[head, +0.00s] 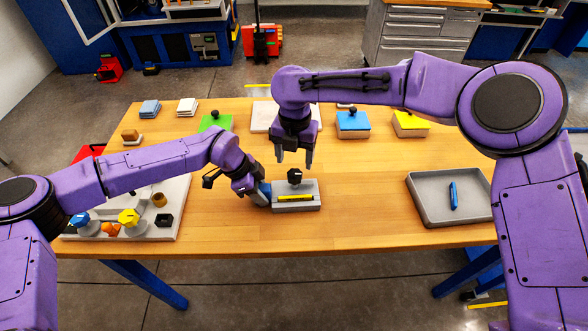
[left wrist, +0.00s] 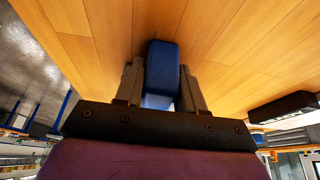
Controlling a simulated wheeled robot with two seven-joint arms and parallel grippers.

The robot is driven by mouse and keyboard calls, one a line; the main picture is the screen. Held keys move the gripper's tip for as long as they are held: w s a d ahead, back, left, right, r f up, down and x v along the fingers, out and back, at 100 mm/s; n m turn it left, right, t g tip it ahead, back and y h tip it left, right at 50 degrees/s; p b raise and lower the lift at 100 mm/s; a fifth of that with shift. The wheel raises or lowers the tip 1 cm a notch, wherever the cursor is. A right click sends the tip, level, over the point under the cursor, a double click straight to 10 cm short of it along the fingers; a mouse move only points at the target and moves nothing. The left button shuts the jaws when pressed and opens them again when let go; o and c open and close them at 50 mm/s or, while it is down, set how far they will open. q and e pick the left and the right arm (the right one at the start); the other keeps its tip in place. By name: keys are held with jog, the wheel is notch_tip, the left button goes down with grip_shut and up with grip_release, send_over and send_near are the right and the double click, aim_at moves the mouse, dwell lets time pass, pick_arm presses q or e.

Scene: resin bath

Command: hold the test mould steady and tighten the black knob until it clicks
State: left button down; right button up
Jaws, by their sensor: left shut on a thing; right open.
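The test mould (head: 308,204) is a grey block with a yellow strip on its front, near the table's front edge. Its black knob (head: 294,176) stands on top. A blue handle (head: 265,188) sticks out at its left end, and the left wrist view shows it as a blue block (left wrist: 161,68) between the fingers. My left gripper (head: 260,194) is shut on this handle; its fingertips are partly hidden. My right gripper (head: 295,157) is open and empty, pointing down above the black knob, with a small gap between them.
A grey tray (head: 425,212) with a blue pen-like object (head: 453,195) lies at the right. A pale board (head: 168,225) with several coloured knobs is at the left, partly behind my left arm. Green (head: 216,122), blue (head: 353,122) and yellow (head: 410,122) lidded blocks stand at the back.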

aim_at(295, 173)
notch_tip(295, 173, down, 5)
jog(key=shift+f, duration=0.2)
jog(key=c, duration=1.1)
